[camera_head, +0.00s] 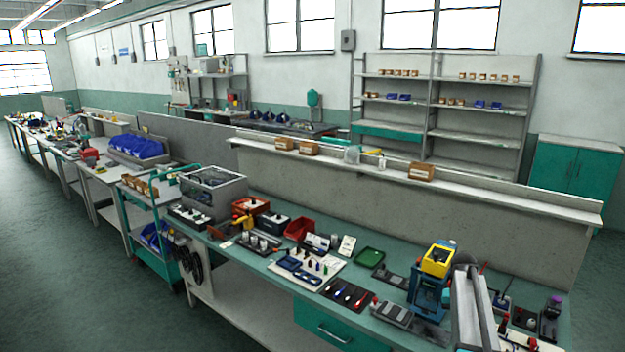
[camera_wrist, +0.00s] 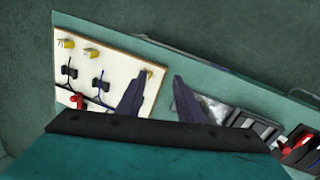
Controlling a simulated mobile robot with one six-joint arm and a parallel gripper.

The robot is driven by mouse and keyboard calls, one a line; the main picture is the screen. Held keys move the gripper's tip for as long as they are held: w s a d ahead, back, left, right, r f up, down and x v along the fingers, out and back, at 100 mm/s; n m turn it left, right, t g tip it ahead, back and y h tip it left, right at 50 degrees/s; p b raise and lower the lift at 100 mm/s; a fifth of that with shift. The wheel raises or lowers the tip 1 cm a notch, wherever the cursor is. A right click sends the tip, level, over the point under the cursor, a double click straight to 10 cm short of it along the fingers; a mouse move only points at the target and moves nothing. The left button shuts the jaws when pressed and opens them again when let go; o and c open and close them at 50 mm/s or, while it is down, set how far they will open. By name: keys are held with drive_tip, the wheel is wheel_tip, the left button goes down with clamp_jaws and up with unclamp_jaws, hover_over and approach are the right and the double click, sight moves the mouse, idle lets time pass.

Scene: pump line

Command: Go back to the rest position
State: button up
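In the wrist view, the two dark fingers of my gripper (camera_wrist: 162,76) point up the picture with a clear gap between them. The gripper is open and nothing shows between the fingertips. A white board (camera_wrist: 115,52) with yellow-topped pieces, black clips, a dark blue cable and a red piece lies left of the fingers, and the left finger overlaps its right edge in the picture. I cannot tell the height of the fingers above the bench. My gripper is not clearly made out in the head view.
The green bench (camera_head: 250,262) carries a blue and yellow device (camera_head: 437,262), a red bin (camera_head: 299,229), a green tray (camera_head: 369,257) and a grey machine (camera_head: 213,190). A shelf ledge (camera_head: 480,183) runs behind it. A green cart (camera_head: 150,262) stands at the left. The left floor is clear.

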drive_tip(key=s+a+f+n+t+y, duration=0.15)
drive_tip(key=s+a+f, duration=0.35)
drive_tip(key=a, duration=0.6)
drive_tip(key=s+a+f+n, duration=0.25)
drive_tip(key=s+a, duration=0.35)
drive_tip(key=a, duration=0.6)
drive_tip(key=s+a+f+n, duration=0.2)
drive_tip(key=s+a+f, duration=0.35)
drive_tip(key=a, duration=0.55)
drive_tip(key=s+f+g+b, duration=0.2)
drive_tip(key=s+f+b, duration=0.4)
drive_tip(key=s+f, duration=0.7)
drive_tip(key=s+f+g+b, duration=0.3)
drive_tip(key=s+f+b, duration=0.4)
drive_tip(key=s+f, duration=0.6)
wheel_tip(320, 180, down, 5)
drive_tip(key=shift+s+r+g, duration=0.1)
drive_tip(key=shift+s+g, duration=0.2)
drive_tip(key=shift+g, duration=0.05)
drive_tip(key=shift+d, duration=0.1)
